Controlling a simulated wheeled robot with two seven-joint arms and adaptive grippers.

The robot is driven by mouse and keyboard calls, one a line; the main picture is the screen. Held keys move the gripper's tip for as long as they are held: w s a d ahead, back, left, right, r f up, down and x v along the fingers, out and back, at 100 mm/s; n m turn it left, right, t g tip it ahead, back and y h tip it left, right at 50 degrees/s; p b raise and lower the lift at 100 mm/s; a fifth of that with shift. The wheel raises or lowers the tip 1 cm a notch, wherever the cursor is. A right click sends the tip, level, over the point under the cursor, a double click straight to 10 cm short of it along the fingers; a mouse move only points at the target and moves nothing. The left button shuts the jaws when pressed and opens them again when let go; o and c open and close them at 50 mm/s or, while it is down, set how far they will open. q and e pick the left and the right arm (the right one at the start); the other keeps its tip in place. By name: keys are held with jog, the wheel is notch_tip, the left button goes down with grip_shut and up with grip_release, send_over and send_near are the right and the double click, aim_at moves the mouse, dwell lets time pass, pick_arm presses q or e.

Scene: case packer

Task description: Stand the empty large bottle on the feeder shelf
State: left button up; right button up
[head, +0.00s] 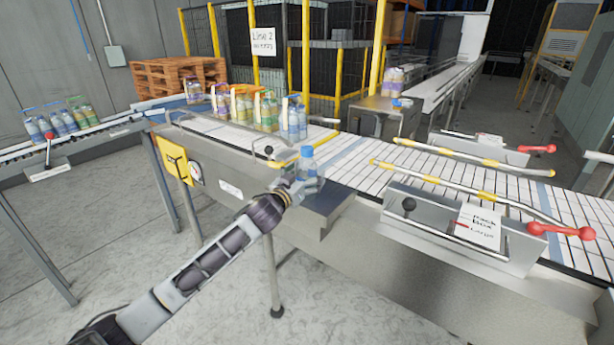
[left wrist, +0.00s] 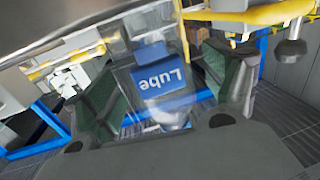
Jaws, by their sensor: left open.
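The large bottle (head: 307,162) is clear with a blue cap and looks empty. It stands upright at the inner end of the grey feeder shelf (head: 328,203), beside the conveyor; my gripper hides its base. My left gripper (head: 299,186) is at the bottle's lower part, on its near left side. In the left wrist view the bottle (left wrist: 155,103) with its blue "Lube" label is between the two spread fingers (left wrist: 172,88). The fingers are open, with a gap seen beside the bottle. My right gripper is out of view.
Several filled bottles (head: 268,110) stand in rows on the conveyor behind. Yellow-striped guide rails (head: 450,190) and a panel with a red-knobbed lever (head: 560,231) lie to the right. Another conveyor (head: 75,142) with bottles is at the left. Floor in front is clear.

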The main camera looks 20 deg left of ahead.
aim_at(306, 148)
pick_arm(q)
jog(key=shift+w+d, duration=0.1)
jog(key=shift+w, duration=0.3)
jog(key=shift+c, duration=0.2)
jog(key=c, duration=1.1)
jog(key=shift+c, duration=0.2)
jog(key=shift+r+b, duration=0.3)
jog(key=shift+r, duration=4.7)
jog(key=shift+s+f, duration=0.1)
